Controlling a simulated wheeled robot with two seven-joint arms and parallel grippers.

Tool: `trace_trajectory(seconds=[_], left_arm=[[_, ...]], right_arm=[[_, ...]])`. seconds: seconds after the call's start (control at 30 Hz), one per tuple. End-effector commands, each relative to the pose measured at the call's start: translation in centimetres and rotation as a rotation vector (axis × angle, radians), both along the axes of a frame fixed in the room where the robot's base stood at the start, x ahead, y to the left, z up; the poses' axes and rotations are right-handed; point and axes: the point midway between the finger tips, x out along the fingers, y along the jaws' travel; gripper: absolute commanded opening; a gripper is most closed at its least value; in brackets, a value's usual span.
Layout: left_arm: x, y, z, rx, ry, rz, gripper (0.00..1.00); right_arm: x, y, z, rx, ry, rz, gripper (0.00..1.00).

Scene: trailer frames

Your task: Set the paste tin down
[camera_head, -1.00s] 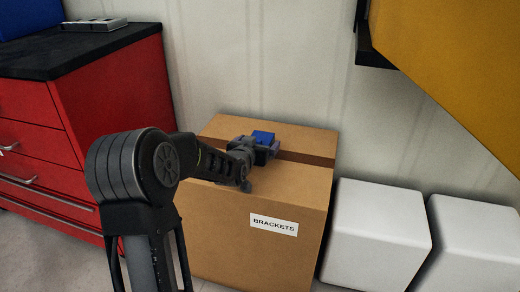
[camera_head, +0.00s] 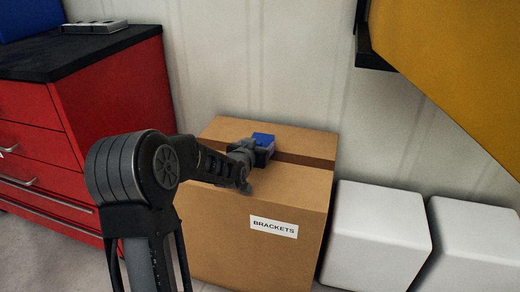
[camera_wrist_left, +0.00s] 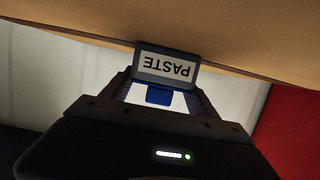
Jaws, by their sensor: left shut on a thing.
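The paste tin (camera_head: 263,139) shows a blue top in the head view, over the top of the cardboard box marked BRACKETS (camera_head: 250,198). In the left wrist view its PASTE label (camera_wrist_left: 167,66) faces me upside down. My left gripper (camera_head: 256,150) is shut on the tin, and in the left wrist view its fingers (camera_wrist_left: 160,90) stand on either side of it. The tin looks very close to the box top; I cannot tell whether it touches. The gripper hides part of the tin. My right gripper is not in view.
A red tool cabinet (camera_head: 115,105) stands at the left. Two white blocks (camera_head: 375,235) stand right of the box. A yellow panel (camera_head: 460,70) hangs at upper right. The box top is clear around the tin, with a darker strip across it.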

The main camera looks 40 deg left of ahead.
Motion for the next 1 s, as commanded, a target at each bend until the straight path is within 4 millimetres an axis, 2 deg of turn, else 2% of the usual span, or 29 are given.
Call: trace_trajectory(seconds=[0.07, 0.63, 0.83, 1.0], left_arm=[[0.0, 0.0, 0.0, 0.000, 0.000, 0.000, 0.48], [0.0, 0.0, 0.2, 0.001, -0.003, 0.000, 0.02], [0.1, 0.0, 0.7, 0.002, -0.005, 0.000, 0.02], [0.1, 0.0, 3.0, 0.002, -0.006, -0.001, 0.02]], right_arm=[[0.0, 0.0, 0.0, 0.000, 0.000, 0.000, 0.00], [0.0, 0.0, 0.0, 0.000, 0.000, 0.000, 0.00], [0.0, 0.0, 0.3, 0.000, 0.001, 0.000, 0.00], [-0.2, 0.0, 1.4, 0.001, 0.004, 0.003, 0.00]])
